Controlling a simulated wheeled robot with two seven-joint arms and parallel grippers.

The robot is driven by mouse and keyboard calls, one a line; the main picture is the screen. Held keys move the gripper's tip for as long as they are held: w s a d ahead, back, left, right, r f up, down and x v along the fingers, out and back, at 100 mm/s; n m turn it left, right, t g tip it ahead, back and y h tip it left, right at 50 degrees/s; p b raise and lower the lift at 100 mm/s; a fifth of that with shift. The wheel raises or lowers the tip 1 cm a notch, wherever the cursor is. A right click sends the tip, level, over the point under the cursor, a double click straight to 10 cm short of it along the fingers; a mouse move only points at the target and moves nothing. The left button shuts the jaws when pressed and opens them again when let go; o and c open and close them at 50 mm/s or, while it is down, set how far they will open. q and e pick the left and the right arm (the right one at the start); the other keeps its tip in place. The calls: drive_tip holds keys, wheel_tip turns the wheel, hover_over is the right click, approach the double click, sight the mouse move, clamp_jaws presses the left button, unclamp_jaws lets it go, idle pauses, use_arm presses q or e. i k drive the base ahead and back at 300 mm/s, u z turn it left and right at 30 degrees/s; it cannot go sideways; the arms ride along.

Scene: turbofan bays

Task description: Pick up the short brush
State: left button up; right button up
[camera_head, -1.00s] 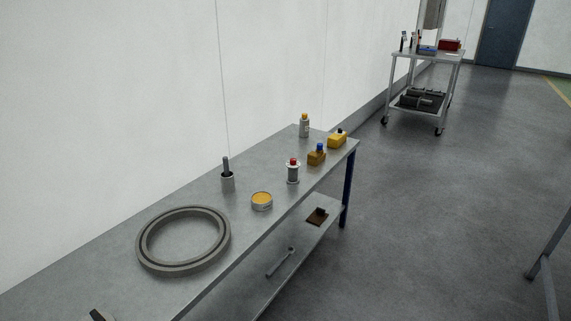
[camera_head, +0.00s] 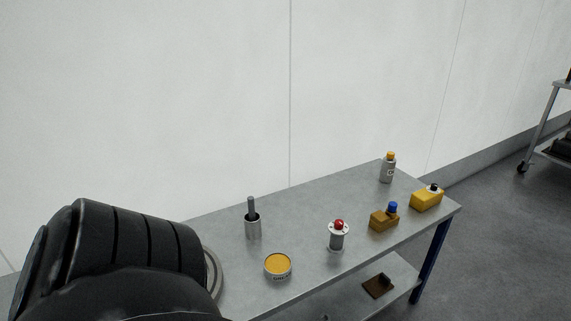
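A grey metal cup (camera_head: 253,228) stands upright on the bench, with a dark handle-like rod (camera_head: 251,206) sticking up from it. The rod may be the short brush, but its lower end is hidden in the cup, so I cannot tell. No other clear brush shows on the bench top. A large black arm part, likely my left arm, fills the lower left. Neither gripper's fingers are in view.
On the grey bench (camera_head: 316,222) stand a yellow-topped tin (camera_head: 278,266), a red-topped canister (camera_head: 338,237), a brown block with blue cap (camera_head: 384,218), a yellow container (camera_head: 427,199) and a bottle (camera_head: 388,169). A ring (camera_head: 213,276) is mostly hidden. A cart (camera_head: 549,120) stands right.

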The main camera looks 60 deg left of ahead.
sight(251, 199)
drive_tip(key=u, duration=0.7)
drive_tip(key=i, duration=1.1)
drive_tip(key=u, duration=1.3)
drive_tip(key=i, duration=0.15)
drive_tip(key=u, duration=0.1)
